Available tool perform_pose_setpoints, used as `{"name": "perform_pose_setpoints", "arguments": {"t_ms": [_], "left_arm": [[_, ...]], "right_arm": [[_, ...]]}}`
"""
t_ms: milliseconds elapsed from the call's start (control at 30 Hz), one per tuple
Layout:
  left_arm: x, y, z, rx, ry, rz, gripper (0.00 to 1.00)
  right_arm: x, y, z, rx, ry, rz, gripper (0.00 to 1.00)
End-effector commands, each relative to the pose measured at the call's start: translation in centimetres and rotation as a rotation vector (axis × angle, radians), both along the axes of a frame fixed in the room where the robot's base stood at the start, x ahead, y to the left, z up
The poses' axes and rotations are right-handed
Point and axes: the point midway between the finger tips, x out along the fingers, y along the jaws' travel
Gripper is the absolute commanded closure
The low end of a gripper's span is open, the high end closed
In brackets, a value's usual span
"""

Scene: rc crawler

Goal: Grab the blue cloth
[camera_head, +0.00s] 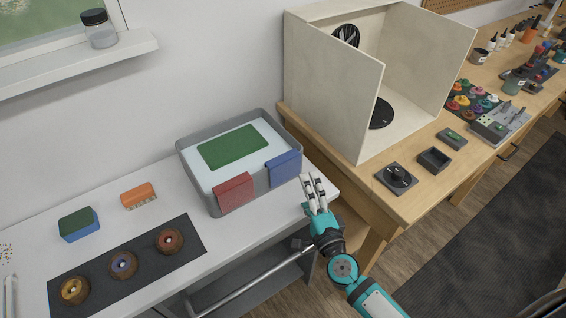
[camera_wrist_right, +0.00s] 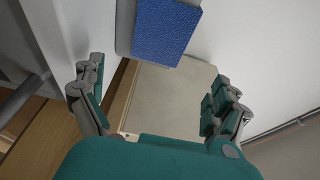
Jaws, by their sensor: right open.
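The blue cloth (camera_head: 283,168) hangs over the front wall of a grey tub (camera_head: 187,164), near its right corner. In the right wrist view the blue cloth (camera_wrist_right: 166,28) shows at the top, ahead of the fingers and apart from them. My right gripper (camera_head: 313,183) is open and empty, just to the right of the tub's right corner, close to the cloth. In the right wrist view its fingers (camera_wrist_right: 158,98) stand wide apart. My left gripper is not in view.
A red cloth (camera_head: 234,191) hangs on the same tub wall, and a green pad (camera_head: 233,146) lies in the tub. A dark mat (camera_head: 196,248) with three round brushes lies front left. A wooden workbench (camera_head: 412,207) with an open booth (camera_head: 330,90) stands right.

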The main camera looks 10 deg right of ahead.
Motion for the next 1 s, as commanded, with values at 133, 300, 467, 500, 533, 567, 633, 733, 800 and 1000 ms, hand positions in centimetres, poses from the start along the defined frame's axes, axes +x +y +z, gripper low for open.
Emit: {"name": "perform_pose_setpoints", "arguments": {"t_ms": [133, 300, 467, 500, 533, 567, 633, 733, 800, 1000], "left_arm": [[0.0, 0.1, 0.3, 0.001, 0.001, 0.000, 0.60], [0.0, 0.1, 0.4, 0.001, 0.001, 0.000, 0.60], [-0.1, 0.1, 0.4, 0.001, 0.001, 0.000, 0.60], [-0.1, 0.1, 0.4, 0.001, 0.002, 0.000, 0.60], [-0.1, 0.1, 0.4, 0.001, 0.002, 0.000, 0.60], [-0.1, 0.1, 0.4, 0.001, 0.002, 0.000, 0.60], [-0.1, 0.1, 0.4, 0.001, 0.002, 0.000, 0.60], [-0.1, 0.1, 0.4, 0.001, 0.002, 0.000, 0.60], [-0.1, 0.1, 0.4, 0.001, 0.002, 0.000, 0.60], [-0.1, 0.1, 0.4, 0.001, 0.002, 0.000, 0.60]], "right_arm": [[2.3, 0.2, 0.0, 0.000, 0.000, 0.001, 0.00], [3.2, 0.3, -0.1, -0.001, 0.000, 0.001, 0.00], [5.4, 0.5, -0.4, -0.002, -0.001, 0.001, 0.00], [6.0, 0.5, -0.5, -0.003, -0.001, 0.001, 0.00], [6.4, 0.6, -0.5, -0.003, -0.002, 0.002, 0.00], [6.9, 0.6, -0.5, -0.002, -0.001, 0.002, 0.00], [7.6, 0.7, -0.5, -0.001, 0.000, 0.001, 0.00], [8.2, 0.7, -0.6, 0.000, 0.000, 0.001, 0.00], [8.2, 0.7, -0.6, 0.000, 0.001, 0.001, 0.00], [8.2, 0.7, -0.6, 0.000, 0.001, 0.001, 0.07]]}}
